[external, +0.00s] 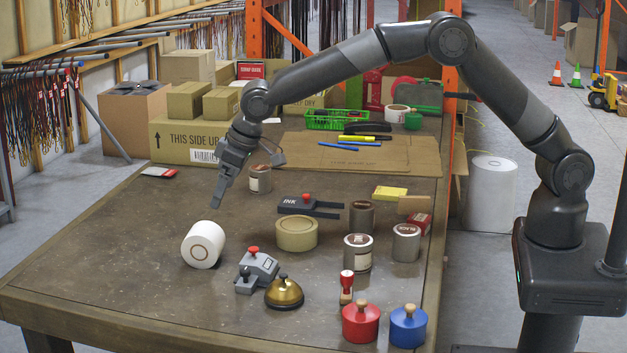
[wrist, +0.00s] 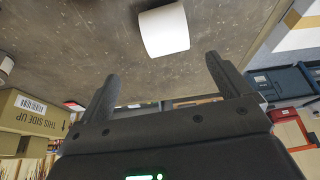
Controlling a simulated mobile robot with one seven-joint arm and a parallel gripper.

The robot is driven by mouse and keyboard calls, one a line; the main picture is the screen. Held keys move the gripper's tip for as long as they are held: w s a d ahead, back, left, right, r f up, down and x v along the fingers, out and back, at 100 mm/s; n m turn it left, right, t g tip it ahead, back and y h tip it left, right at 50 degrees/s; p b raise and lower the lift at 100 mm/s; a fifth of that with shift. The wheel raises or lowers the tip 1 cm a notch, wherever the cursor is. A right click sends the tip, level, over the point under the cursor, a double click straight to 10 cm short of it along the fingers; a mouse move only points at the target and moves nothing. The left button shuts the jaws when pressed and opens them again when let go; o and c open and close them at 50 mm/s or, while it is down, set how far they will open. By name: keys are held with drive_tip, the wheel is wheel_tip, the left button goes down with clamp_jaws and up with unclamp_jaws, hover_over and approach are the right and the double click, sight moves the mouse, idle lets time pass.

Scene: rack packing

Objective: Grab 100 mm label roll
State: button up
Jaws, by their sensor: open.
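The label roll (external: 203,245) is a white cylinder lying on its side on the left part of the table, its round end with a brown core ring facing the camera. It also shows in the wrist view as a white roll (wrist: 164,31) at the top middle, beyond the fingertips. My gripper (external: 246,180) is open and empty, above and behind the roll, apart from it. In the wrist view its two dark fingers (wrist: 163,69) are spread wide with nothing between them.
A grey device with a red knob (external: 257,267) and a brass bell (external: 284,292) stand right of the roll. A tan tape roll (external: 296,233) and several cans are farther right. A labelled can (external: 260,179) stands close behind my gripper. The table left of the roll is clear.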

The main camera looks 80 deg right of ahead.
sight(205, 228)
drive_tip(key=x, duration=0.5)
drive_tip(key=a+x, duration=0.1)
drive_tip(key=x, duration=0.1)
drive_tip(key=shift+w+f, duration=0.1)
drive_tip(key=shift+x, duration=3.1)
drive_tip(key=c, duration=1.2)
drive_tip(key=shift+w, duration=0.1)
drive_tip(key=shift+c, duration=0.4)
drive_tip(key=shift+r, duration=0.2)
